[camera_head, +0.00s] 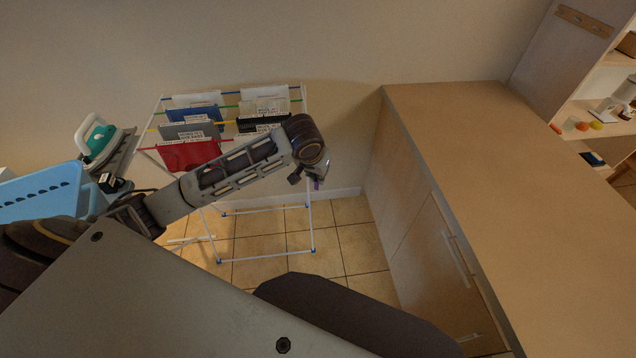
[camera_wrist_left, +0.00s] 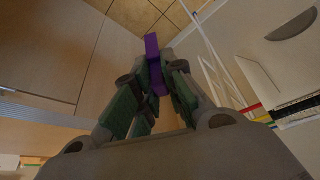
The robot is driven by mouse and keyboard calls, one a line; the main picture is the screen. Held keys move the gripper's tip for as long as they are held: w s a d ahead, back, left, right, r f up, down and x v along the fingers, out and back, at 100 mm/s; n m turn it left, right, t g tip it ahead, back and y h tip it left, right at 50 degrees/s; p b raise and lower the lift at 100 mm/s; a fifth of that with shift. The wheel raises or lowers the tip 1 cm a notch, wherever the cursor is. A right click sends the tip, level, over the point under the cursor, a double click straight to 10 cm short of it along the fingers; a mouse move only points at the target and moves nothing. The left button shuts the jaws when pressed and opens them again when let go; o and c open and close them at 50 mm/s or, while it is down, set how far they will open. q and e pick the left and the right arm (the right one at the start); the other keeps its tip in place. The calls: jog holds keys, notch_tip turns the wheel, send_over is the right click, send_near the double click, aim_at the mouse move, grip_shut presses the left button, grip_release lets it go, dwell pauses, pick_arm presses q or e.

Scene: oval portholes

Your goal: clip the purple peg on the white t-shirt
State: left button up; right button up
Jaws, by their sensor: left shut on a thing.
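The purple peg (camera_wrist_left: 152,48) is held between the green-padded fingers of my left gripper (camera_wrist_left: 155,92) in the left wrist view and sticks out past the fingertips. In the head view my left gripper (camera_head: 306,181) is in the air to the right of the drying rack (camera_head: 312,215), with a bit of the purple peg (camera_head: 317,185) showing. Two white garments hang on the rack, one at the back left (camera_head: 196,99) and one at the back right (camera_head: 266,93). I cannot tell which is the t-shirt. My right gripper is out of view.
Blue, grey, red and black garments also hang on the rack. A blue basket (camera_head: 45,193) and an iron (camera_head: 98,140) are at the left. A wooden counter (camera_head: 480,170) fills the right. Tiled floor (camera_head: 345,240) is open between rack and counter.

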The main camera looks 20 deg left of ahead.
pick_arm(q)
jog(key=w+a+r+p, duration=0.1)
jog(key=w+r+p, duration=0.2)
jog(key=r, duration=0.4)
jog(key=w+a+r+p, duration=0.2)
jog(key=r+p, duration=0.1)
jog(key=r, duration=0.5)
jog(key=s+d+m+g+h+p, duration=0.1)
jog(key=s+m+g, duration=0.3)
jog(key=s+m, duration=0.4)
jog(key=s+d+m+g+h+p, duration=0.1)
jog(key=s+m+g, duration=0.3)
jog(key=m, duration=1.6)
jog(key=s, duration=0.3)
jog(key=shift+s+f+m+h+p, duration=0.15)
jog(key=shift+s+m+h+p, duration=0.15)
jog(key=shift+s+h+p, duration=0.1)
